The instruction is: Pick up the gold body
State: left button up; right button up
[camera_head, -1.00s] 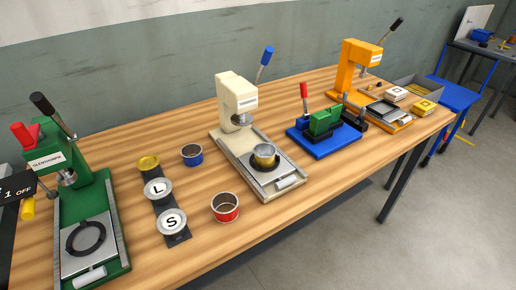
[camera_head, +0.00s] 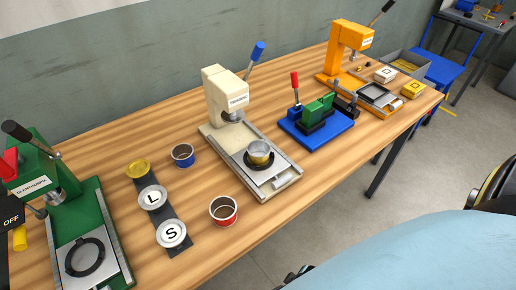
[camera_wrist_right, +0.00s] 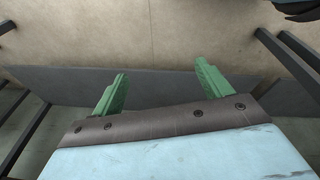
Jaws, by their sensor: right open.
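In the head view my pale blue right arm fills the lower right, clear of the gold body. My left gripper is not in view.
A red cup (camera_head: 223,210) and a blue cup (camera_head: 183,155) stand left of the cream press. A dark strip holds a gold disc (camera_head: 138,168) and discs marked L (camera_head: 152,197) and S (camera_head: 171,233). The green press (camera_head: 75,210), blue fixture (camera_head: 317,127) and orange press (camera_head: 347,50) flank them.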

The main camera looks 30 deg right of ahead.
aim_at(257, 147)
jog(key=w+d+r+n+t+h+p, duration=0.1)
jog(key=w+r+n, duration=0.3)
jog(key=r, duration=0.7)
jog(key=w+d+r+n+t+h+p, duration=0.1)
jog(key=w+r+n+t+p, duration=0.1)
jog(key=r, duration=1)
jog(key=w+d+r+n+t+h+p, duration=0.1)
jog(key=w+r+n, duration=0.4)
jog(key=r, duration=0.6)
jog(key=shift+w+d+r+n+t+p, duration=0.2)
jog(key=shift+w+n+t+p, duration=0.15)
jog(key=shift+t+p, duration=0.5)
jog(key=w+n+t, duration=0.1)
jog(key=w+n, duration=0.1)
jog(key=n, duration=0.3)
jog(key=w+r+n+t, duration=0.1)
jog(key=w+n+t, duration=0.1)
jog(key=n, duration=0.4)
jog(key=w+n+t+h, duration=0.1)
jog(key=w+n, duration=0.2)
jog(key=n, duration=0.2)
jog(key=shift+a+r+n+t, duration=0.25)
jog(key=shift+a+r+t, duration=0.05)
jog(key=shift+a+t, duration=0.05)
jog(key=b+x, duration=0.1)
jog(key=x, duration=1.2)
jog(key=shift+r, duration=0.1)
